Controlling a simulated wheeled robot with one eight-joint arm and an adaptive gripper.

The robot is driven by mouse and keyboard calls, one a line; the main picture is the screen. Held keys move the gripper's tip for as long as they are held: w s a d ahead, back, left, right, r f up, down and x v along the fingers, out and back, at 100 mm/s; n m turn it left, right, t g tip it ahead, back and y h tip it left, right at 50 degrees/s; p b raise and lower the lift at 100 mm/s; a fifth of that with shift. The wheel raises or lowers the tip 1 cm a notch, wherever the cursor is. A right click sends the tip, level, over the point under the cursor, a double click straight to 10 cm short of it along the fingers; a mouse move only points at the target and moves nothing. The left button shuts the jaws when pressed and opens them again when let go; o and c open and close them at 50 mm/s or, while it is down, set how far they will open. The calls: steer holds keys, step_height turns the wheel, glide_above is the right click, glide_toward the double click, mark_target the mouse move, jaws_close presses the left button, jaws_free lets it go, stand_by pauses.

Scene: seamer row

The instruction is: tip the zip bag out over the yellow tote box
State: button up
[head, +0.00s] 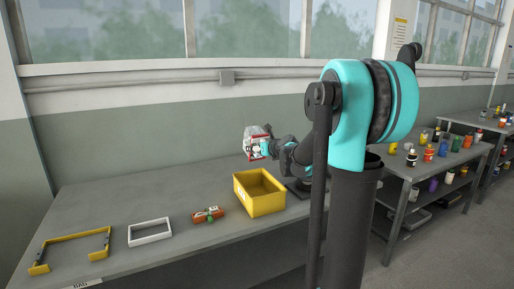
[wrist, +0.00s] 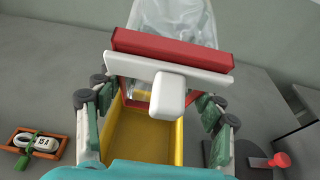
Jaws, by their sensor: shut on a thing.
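The zip bag (head: 255,133) is clear plastic with a red and white part, held in the air above the bench. In the wrist view its clear film (wrist: 176,18) is at the top, with a red bar and a white bar below it. My gripper (head: 268,147) is shut on the bag; its fingers show on both sides in the wrist view (wrist: 158,103). The yellow tote box (head: 264,207) stands open on the bench below the bag, and its yellow inside (wrist: 120,140) shows under the bag in the wrist view. The bag's contents are not clear.
A small orange tray (head: 197,219) with a white item and green clip sits left of the tote. A white frame (head: 150,239) and a yellow bracket (head: 75,238) lie further left. A red knob on a dark base (wrist: 280,160) is at the right. Shelving benches with cans stand further right.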

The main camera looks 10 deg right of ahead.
steer(key=shift+s+d+f+t+y, duration=0.2)
steer(key=shift+s+t, duration=0.25)
steer(key=shift+t, duration=0.45)
steer(key=shift+s+d+r+t+y, duration=0.1)
steer(key=shift+s+t+y, duration=0.3)
steer(key=shift+t, duration=0.5)
steer(key=shift+s, duration=0.15)
